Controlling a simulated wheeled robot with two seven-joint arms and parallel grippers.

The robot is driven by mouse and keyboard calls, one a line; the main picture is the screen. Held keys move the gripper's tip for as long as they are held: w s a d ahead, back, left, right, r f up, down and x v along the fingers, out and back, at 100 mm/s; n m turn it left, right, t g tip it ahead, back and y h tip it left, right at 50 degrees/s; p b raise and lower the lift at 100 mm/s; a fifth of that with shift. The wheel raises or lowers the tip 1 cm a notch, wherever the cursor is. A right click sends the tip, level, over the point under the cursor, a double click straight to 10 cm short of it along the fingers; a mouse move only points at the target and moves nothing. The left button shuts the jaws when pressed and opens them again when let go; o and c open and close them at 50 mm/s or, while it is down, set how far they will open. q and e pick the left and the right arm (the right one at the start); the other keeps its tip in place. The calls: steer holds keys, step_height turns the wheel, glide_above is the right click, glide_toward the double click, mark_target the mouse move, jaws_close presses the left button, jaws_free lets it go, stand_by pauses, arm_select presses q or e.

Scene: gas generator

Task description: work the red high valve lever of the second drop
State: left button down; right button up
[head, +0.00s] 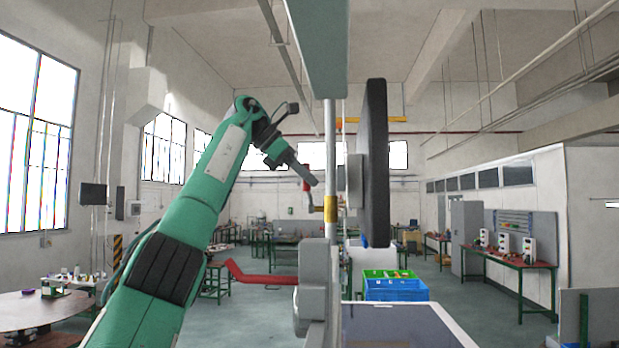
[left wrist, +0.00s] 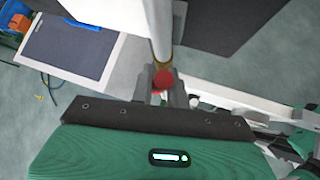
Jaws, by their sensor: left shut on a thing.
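A white vertical pipe (head: 330,150) stands at the middle of the head view, with a brass-yellow valve fitting (head: 330,208) on it. The red lever (head: 307,187) sits at the left of this fitting, small and partly covered by the fingers. My left gripper (head: 309,179) reaches it from the upper left. In the left wrist view the red lever (left wrist: 163,79) shows as a round red end between the fingertips of my left gripper (left wrist: 162,90), which is shut on it. The pipe (left wrist: 159,25) rises just beyond. My right gripper is not in view.
A tall black panel (head: 375,160) stands close to the right of the pipe. A grey box (head: 312,285) is lower on the pipe. Blue and green crates (head: 395,291) stand behind on the right. Open floor (head: 465,305) shows farther right.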

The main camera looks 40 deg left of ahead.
arm_select(q)
steer(key=shift+w+a+g+h, duration=0.15)
steer(key=shift+w+g+h, duration=0.15)
steer(key=shift+g, duration=0.1)
steer(key=shift+f, duration=0.1)
stand_by(0.4)
steer(key=c, duration=1.4)
jaws_free()
steer(key=shift+w, duration=0.15)
steer(key=shift+o, duration=0.2)
steer(key=shift+s+a+r, duration=0.35)
steer(key=shift+r, duration=0.1)
steer(key=s+a+b, duration=0.1)
steer(key=s+a, duration=0.6)
steer(key=s, duration=0.1)
steer(key=shift+s+a, duration=0.15)
steer(key=shift+s, duration=0.2)
steer(key=shift+a, duration=0.1)
steer(key=shift+s+a, duration=0.2)
steer(key=shift+a, duration=0.05)
